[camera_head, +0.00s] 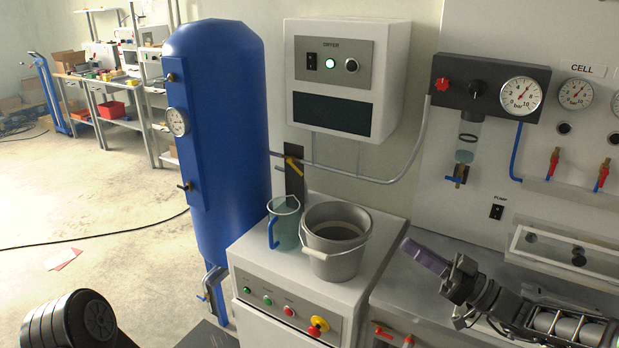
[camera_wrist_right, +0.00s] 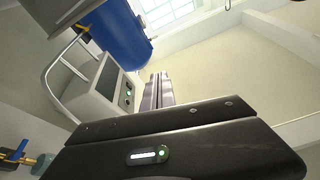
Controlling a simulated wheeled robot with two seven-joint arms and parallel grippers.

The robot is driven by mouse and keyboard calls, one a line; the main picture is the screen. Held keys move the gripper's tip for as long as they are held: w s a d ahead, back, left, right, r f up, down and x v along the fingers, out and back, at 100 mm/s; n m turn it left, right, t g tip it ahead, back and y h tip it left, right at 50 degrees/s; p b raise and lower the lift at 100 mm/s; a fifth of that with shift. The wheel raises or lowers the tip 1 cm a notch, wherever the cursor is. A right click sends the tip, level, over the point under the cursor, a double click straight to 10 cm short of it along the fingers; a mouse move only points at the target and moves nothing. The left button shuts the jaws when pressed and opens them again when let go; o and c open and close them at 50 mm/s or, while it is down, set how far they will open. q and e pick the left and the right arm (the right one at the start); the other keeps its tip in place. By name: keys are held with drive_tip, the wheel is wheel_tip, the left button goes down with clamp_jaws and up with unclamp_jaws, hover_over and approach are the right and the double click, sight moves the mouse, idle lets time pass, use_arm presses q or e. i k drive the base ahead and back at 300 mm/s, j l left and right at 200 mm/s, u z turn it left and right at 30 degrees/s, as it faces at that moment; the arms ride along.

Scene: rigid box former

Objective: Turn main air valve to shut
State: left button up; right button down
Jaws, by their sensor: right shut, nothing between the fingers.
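A yellow lever valve (camera_head: 292,161) sits on the grey pipe between the blue air tank (camera_head: 215,130) and the dryer (camera_head: 345,75), in front of a dark upright plate (camera_head: 294,183). No label on it can be read. A red knob (camera_head: 441,84) sits on the dark regulator block (camera_head: 490,88) on the right panel. My right gripper (camera_head: 425,256) is shut and empty, right of the bucket and apart from the lever and knob. In the right wrist view its fingers (camera_wrist_right: 157,90) point toward the wall, with the dryer (camera_wrist_right: 110,90) to their left. My left gripper is not in view.
A grey bucket (camera_head: 338,263) and a clear jug (camera_head: 284,225) stand on the white cabinet (camera_head: 262,262) below the lever. The hose (camera_head: 400,172) curves up to the regulator block. Red-handled taps (camera_head: 554,158) are on the right panel. Floor is open at left.

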sight(289, 161)
drive_tip(key=i+j, duration=0.15)
drive_tip(key=i, duration=0.35)
drive_tip(key=i+j, duration=0.15)
drive_tip(key=i, duration=0.35)
drive_tip(key=i+j, duration=0.15)
drive_tip(key=i, duration=0.3)
